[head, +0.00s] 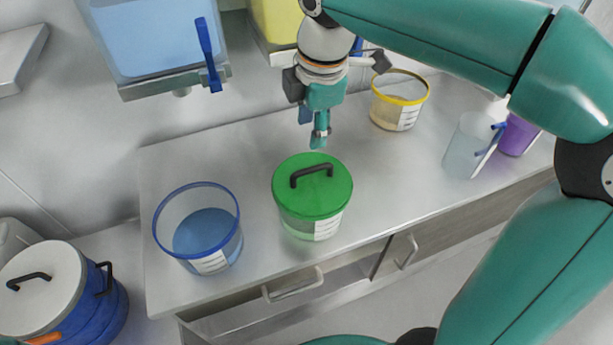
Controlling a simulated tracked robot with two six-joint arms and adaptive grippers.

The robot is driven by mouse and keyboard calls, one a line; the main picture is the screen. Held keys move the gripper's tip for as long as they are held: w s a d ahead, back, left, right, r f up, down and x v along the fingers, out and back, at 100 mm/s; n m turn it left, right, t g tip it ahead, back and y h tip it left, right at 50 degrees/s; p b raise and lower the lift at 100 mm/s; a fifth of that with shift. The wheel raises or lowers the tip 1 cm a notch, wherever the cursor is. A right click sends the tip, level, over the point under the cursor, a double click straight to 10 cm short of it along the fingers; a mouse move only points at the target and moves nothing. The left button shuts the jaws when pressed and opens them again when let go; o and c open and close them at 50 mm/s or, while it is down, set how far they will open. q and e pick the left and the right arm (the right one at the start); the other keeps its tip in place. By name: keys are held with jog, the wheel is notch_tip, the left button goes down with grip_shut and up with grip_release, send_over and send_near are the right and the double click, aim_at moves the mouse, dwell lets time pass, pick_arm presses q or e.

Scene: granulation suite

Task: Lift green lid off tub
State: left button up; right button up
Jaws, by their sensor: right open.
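The tub (297,227) is clear and has a white label on its front. It stands on the metal counter with the green lid (330,190) sitting on top. A black arched handle (312,172) rises from the lid. My right gripper (313,138) is open and empty, pointing down. In the picture it is just above the lid's far edge, apart from the handle. Its height over the counter is hard to judge. My left gripper is not in view.
A blue-rimmed tub (170,207) stands left of the lidded tub. A yellow-rimmed tub (405,98), a clear jug (462,150) and a purple container (517,137) stand to the right. The counter (390,190) is bare between them. A blue bin hangs above left.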

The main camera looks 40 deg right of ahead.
send_near(311, 169)
jog(key=f, duration=0.2)
jog(key=w+f, duration=0.1)
jog(key=f, duration=0.2)
jog(key=shift+w+b, duration=0.1)
jog(key=shift+b, duration=0.25)
jog(key=shift+w+d+f, duration=0.1)
jog(key=shift+w+f, duration=0.1)
jog(key=shift+f, duration=0.75)
jog(key=shift+w+d+f, duration=0.1)
jog(key=shift+w+f, duration=0.1)
jog(key=shift+f, duration=0.7)
jog(key=shift+w+d+f, duration=0.1)
jog(key=shift+w+f, duration=0.1)
jog(key=shift+f, duration=0.75)
jog(key=shift+c, duration=0.3)
grip_shut()
